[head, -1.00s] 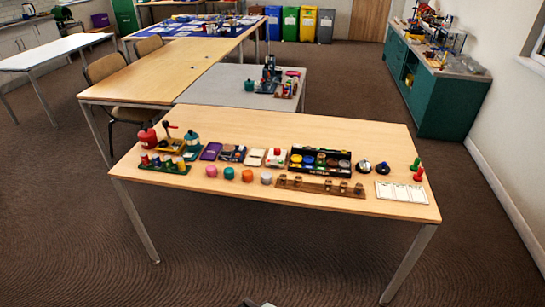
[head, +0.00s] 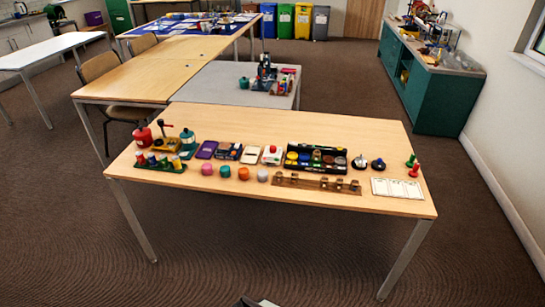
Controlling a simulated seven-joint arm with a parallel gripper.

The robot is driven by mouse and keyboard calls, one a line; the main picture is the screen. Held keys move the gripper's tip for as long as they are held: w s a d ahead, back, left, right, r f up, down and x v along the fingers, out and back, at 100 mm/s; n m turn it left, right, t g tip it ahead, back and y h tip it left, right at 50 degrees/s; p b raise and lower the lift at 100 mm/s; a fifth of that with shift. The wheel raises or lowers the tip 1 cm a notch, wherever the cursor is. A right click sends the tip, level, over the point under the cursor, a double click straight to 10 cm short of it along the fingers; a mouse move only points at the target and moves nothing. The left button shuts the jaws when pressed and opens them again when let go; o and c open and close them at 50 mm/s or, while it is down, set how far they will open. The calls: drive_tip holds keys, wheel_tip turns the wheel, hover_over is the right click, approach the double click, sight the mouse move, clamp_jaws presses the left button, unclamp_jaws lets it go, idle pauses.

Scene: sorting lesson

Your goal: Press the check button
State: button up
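A small white box with a red button on top (head: 272,150) stands near the middle of the front wooden table (head: 330,203). It is the only thing there that looks like a push button; I cannot read any label on it. It sits between a cream flat box (head: 251,154) and a black tray (head: 290,168) of coloured round pieces. A small dark and pale part of my own body shows at the bottom edge, well short of the table. No gripper fingers can be made out, and nothing of mine touches the button.
Orange, teal, pink and white knobs stand in front of the box. A brown pegged rail (head: 315,183) lies to their right. A white card (head: 397,188) and red and green pegs (head: 412,166) are at the right. The table's front strip and the floor before it are clear.

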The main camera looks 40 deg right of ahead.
clamp_jaws()
idle(1.5)
